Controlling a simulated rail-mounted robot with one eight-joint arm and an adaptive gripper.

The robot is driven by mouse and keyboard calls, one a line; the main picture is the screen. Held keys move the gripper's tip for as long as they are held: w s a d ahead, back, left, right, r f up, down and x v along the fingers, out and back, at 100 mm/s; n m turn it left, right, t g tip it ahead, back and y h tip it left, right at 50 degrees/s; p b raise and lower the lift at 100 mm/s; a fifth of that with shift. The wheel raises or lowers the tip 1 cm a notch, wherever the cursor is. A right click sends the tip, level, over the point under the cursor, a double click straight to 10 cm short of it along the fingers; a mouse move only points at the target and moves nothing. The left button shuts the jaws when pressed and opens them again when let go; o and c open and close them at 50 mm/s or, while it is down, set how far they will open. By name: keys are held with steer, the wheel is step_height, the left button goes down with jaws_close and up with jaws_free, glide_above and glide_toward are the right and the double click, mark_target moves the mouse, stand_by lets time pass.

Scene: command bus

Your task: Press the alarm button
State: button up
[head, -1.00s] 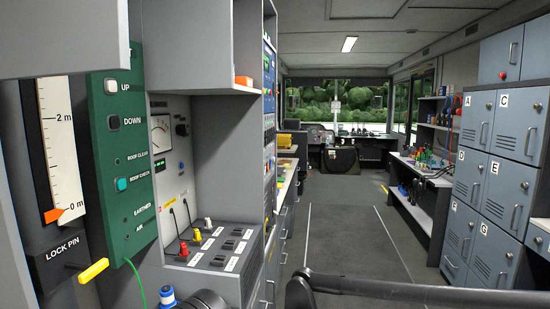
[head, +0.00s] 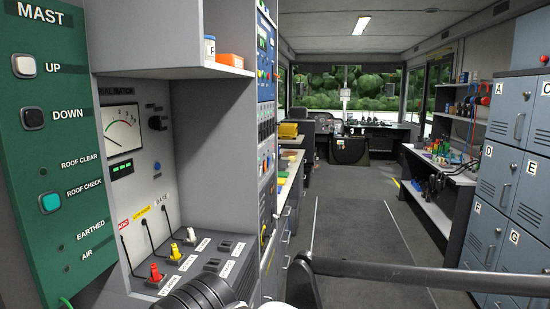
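No button in the head view carries a readable alarm label. A small red round knob or button (head: 544,58) shows at the right edge, above the grey lockers; I cannot tell if it is the alarm button. The green MAST panel (head: 40,150) at the left has a white UP button (head: 24,66), a dark DOWN button (head: 33,118) and a teal ROOF CHECK button (head: 50,203). My gripper's fingers do not show. A dark rounded part at the bottom edge looks like part of my arm.
A grey console (head: 190,262) with red, yellow and white plugs stands at the left under a meter (head: 122,131). Lettered lockers (head: 485,240) line the right side. A dark bar crosses the lower right. The central aisle floor (head: 365,215) is clear.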

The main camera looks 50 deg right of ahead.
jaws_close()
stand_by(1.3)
